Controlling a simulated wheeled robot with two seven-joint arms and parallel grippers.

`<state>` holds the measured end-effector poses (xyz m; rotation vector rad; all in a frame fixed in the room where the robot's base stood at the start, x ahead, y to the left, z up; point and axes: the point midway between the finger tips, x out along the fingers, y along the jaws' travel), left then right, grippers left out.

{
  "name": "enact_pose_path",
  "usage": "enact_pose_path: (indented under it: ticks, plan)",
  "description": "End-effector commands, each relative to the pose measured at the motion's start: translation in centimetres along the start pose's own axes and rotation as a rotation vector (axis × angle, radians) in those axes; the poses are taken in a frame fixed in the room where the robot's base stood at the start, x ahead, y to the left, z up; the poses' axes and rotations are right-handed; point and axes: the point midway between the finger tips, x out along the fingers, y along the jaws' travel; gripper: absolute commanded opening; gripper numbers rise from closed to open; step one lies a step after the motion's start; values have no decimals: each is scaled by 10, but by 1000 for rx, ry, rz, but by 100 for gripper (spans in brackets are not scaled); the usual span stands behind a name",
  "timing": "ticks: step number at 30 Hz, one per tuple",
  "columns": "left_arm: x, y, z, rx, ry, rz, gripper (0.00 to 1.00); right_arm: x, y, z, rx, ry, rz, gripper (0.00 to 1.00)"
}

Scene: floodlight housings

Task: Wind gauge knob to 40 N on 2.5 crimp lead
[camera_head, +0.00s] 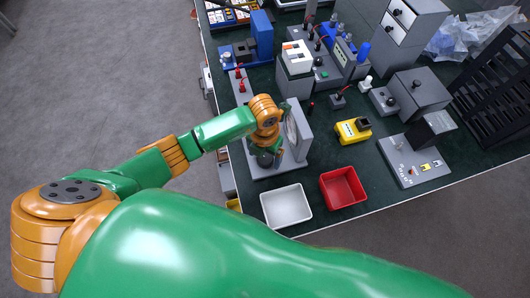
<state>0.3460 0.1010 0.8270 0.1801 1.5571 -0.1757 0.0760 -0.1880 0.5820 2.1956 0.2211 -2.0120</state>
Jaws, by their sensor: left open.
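A grey upright stand (300,128) with a pale round dial face on its left side stands near the front left of the dark green bench; it looks like the gauge. My left arm reaches in from the left, and its gripper (266,158) is open, close beside the dial and above the stand's grey base. The orange wrist and the gripper hide part of the stand. I cannot make out the knob, the needle or the dial marks. I cannot tell which small red-tipped piece is the 2.5 crimp lead. My right gripper is not in view.
A white tray (287,206) and a red tray (342,187) sit at the front edge. A yellow device (353,130), a grey panel (414,161) and a black rack (499,88) stand to the right. A blue press (262,36) is behind. Bare bench lies around the yellow device.

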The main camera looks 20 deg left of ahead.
Motion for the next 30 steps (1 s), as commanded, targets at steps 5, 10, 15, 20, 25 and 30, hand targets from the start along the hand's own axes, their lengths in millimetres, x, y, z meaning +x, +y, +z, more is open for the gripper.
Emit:
enact_pose_path:
  ticks: [5, 10, 15, 20, 25, 30]
  plan:
    - [4, 0, 0, 1, 0, -1, 88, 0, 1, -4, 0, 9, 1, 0]
    - [4, 0, 0, 1, 0, -1, 67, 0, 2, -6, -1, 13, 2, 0]
    - [4, 0, 0, 1, 0, -1, 21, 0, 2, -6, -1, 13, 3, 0]
    - [4, 0, 0, 3, -1, -1, 3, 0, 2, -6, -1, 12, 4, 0]
    - [4, 0, 1, 32, -3, 0, 3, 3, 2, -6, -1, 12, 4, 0]
    - [5, 0, 1, 118, -5, 0, 3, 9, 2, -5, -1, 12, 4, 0]
